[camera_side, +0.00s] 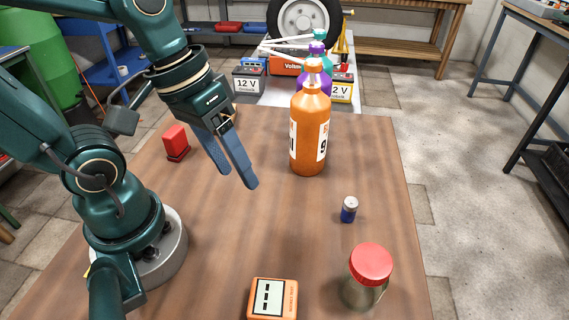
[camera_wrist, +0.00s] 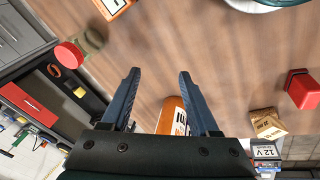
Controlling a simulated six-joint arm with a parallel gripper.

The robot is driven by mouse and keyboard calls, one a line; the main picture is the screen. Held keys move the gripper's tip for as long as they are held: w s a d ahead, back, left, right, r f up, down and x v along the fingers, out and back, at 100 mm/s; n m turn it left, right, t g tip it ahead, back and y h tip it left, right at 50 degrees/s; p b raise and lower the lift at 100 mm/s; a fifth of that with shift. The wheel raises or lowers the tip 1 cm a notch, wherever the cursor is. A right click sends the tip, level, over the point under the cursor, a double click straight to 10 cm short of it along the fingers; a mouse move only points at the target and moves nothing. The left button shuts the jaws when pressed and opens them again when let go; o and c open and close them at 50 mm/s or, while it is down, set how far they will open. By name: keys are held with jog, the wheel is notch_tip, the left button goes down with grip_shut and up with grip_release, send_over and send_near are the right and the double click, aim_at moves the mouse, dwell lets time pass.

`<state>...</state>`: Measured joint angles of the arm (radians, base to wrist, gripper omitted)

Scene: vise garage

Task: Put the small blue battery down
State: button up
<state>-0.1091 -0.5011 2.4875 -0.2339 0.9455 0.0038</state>
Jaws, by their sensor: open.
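The small blue battery (camera_side: 349,210), with a pale silver top, stands upright on the wooden table (camera_side: 240,260), right of the middle in the side view. It sits between the orange bottle and the red-lidded jar, with nothing touching it. I cannot make it out in the wrist view. My gripper (camera_side: 238,178) is open and empty above the table, to the left of the battery and well apart from it. Its two blue fingers also show spread in the wrist view (camera_wrist: 158,75), with bare table between their tips.
An orange bottle (camera_side: 310,130) stands behind the battery. A jar with a red lid (camera_side: 371,265) and an orange meter (camera_side: 272,300) are at the front. A red block (camera_side: 175,142) is at the left. Purple and teal bottles stand behind. The table's middle is clear.

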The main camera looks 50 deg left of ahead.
jog(key=a+r+m+t+y, duration=0.2)
jog(key=shift+w+a+r+m+t, duration=0.1)
jog(key=shift+a+r+m+t, duration=0.05)
jog(key=shift+r+m+t, duration=0.2)
